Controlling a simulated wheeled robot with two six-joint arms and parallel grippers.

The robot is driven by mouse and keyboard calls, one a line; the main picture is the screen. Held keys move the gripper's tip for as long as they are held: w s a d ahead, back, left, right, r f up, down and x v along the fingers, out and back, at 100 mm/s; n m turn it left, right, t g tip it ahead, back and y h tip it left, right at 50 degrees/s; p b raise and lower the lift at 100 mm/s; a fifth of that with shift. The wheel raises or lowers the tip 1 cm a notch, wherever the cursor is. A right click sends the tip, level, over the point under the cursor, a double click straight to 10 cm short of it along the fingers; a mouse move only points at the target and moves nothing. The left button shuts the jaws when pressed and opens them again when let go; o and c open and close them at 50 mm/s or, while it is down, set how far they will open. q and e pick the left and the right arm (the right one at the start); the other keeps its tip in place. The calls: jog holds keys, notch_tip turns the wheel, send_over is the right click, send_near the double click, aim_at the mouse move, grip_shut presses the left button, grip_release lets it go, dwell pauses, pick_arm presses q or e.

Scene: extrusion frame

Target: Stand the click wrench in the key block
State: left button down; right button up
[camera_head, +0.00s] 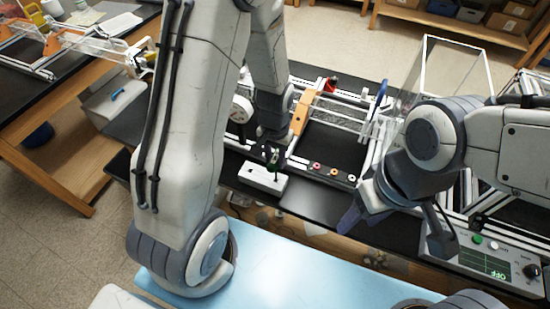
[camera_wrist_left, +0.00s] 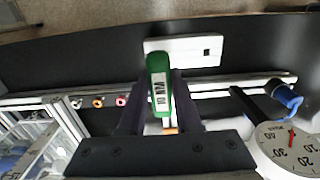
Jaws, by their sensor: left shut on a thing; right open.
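My left gripper (camera_head: 272,148) points down and is shut on the click wrench, whose green handle (camera_wrist_left: 160,85) with a white label sits between the dark fingers in the left wrist view. In the head view the wrench (camera_head: 274,158) is small and roughly upright above the key block. The white key block (camera_head: 259,178) lies on the dark bench edge; it also shows in the left wrist view (camera_wrist_left: 185,44) with a dark square opening near its right end. The wrench's lower tip is unclear, so I cannot tell whether it enters the block. My right gripper (camera_head: 366,207) is open and empty.
Red, orange and white ringed parts (camera_head: 333,171) sit on a rail right of the block. A round dial gauge (camera_wrist_left: 290,145) stands close by. A control box (camera_head: 490,262) is at the lower right, and a clear panelled frame (camera_head: 450,70) stands behind.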

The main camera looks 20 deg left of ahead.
pick_arm(q)
jog(key=shift+f, duration=0.2)
jog(key=shift+f+b, duration=1.6)
jog(key=shift+f, duration=0.3)
jog(key=shift+f, duration=0.1)
jog(key=c, duration=0.5)
grip_release()
